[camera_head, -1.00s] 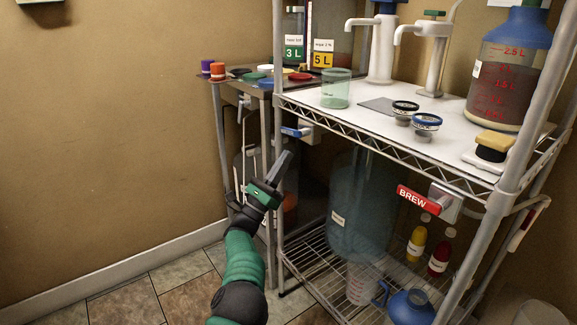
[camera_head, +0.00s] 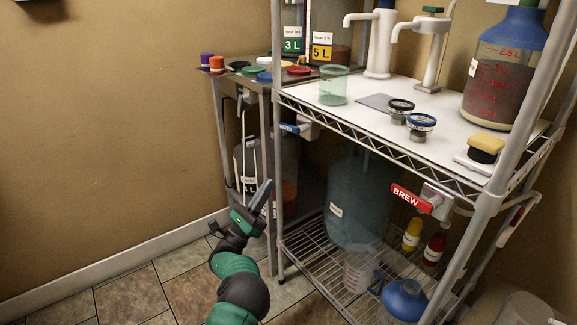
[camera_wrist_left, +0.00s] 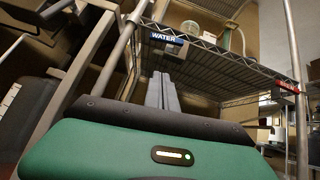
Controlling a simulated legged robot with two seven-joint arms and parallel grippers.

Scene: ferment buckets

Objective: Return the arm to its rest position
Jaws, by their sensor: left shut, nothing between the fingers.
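My left gripper (camera_head: 264,190) is shut and empty. It is in front of the rack's left post, below the level of the white shelf, with its fingers pointing up. My green and black left arm comes up from the bottom of the head view. In the left wrist view the closed grey fingers (camera_wrist_left: 162,92) point toward the underside of a wire shelf (camera_wrist_left: 215,68). No contact with the rack is visible. My right gripper is not in view.
The wire rack's white shelf (camera_head: 350,112) holds a green cup (camera_head: 334,86), pumps and a large jug (camera_head: 500,85). A red BREW handle (camera_head: 410,198) and a blue WATER handle (camera_wrist_left: 167,39) stick out. The lower shelf holds a big blue container (camera_head: 355,205). Floor at left is clear.

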